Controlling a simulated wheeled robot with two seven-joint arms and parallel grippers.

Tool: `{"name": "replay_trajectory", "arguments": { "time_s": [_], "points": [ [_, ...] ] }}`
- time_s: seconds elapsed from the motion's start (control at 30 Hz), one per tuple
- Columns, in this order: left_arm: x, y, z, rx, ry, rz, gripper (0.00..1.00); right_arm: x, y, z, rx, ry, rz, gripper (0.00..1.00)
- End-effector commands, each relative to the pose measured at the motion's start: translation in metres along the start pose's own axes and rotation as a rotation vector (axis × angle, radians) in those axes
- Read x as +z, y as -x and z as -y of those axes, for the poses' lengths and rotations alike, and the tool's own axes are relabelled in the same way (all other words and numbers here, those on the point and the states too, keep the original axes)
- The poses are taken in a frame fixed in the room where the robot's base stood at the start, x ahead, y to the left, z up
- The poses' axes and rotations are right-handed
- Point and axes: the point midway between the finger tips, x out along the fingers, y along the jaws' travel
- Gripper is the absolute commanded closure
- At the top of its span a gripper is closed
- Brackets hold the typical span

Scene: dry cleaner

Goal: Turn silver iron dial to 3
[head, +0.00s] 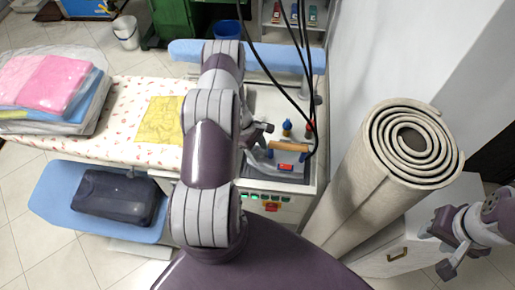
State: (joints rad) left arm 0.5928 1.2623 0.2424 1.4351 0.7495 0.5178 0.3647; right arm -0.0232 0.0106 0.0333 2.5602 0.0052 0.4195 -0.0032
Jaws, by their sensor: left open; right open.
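The silver iron (268,170) sits on the white surface of the ironing station, right of my central arm. It has a wooden handle (284,147) and a small red part (286,167) on its near side; the dial and its numbers are too small to read. My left gripper (265,134) is open at the upper left of the handle, close to it; I cannot tell whether it touches. My arm hides part of the station to the left of the iron. My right gripper (438,253) is open and empty at the lower right, far from the iron.
A blue bottle-like item (287,128) and a red one (309,127) stand behind the iron. Black cables hang over it. A rolled carpet (365,180) stands to the right. A patterned board with yellow cloth (159,120) and folded laundry (52,82) lies left.

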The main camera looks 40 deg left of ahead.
Motion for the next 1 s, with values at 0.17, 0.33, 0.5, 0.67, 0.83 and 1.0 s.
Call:
{"name": "replay_trajectory", "arguments": {
  "time_s": [0.17, 0.33, 0.5, 0.67, 0.83, 1.0],
  "points": [
    [0.0, 0.0, 0.0, 0.0, 0.0, 0.0, 0.96, 0.0, 0.0, 0.0, 0.0, 0.0, 0.0, 0.57],
    [-0.002, -0.004, -0.001, -0.01, -0.031, 0.0, 0.98, 0.001, -0.009, 0.0, 0.0, 0.0, 0.0, 0.57],
    [-0.003, -0.005, -0.004, -0.077, -0.2, -0.003, 0.98, 0.004, -0.037, 0.0, 0.0, 0.0, 0.001, 0.57],
    [0.0, 0.001, -0.003, -0.102, -0.253, -0.002, 0.98, 0.004, -0.036, 0.0, 0.0, 0.0, 0.0, 0.57],
    [0.0, 0.001, -0.003, -0.102, -0.25, -0.001, 0.98, 0.004, -0.035, 0.0, 0.0, 0.0, 0.0, 0.57],
    [0.0, 0.001, -0.002, -0.102, -0.249, -0.001, 0.44, 0.004, -0.035, 0.0, 0.0, 0.0, 0.0, 0.57]
  ]
}}
